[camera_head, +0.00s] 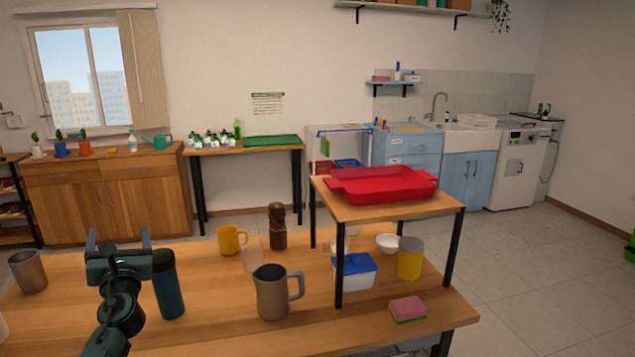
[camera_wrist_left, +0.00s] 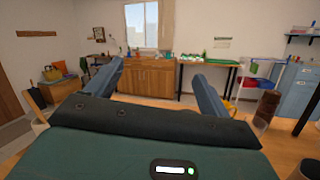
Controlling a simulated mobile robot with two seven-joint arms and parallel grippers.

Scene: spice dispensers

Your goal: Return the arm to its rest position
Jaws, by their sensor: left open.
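My left gripper (camera_head: 118,240) is at the left of the head view, raised over the near table, with its two fingers apart and nothing between them. In the left wrist view its fingers (camera_wrist_left: 152,82) stand wide apart, pointing toward the window and the wooden cabinet. A dark teal bottle (camera_head: 168,285) stands on the table just right of the gripper in the head view. My right gripper does not show in either view.
The table (camera_head: 215,325) holds a metal cup (camera_head: 28,271), a grey pitcher (camera_head: 271,293), a yellow mug (camera_head: 231,240), a brown grinder (camera_head: 277,227) and a sponge (camera_head: 408,309). A raised shelf with a red tray (camera_head: 383,186) stands at the right.

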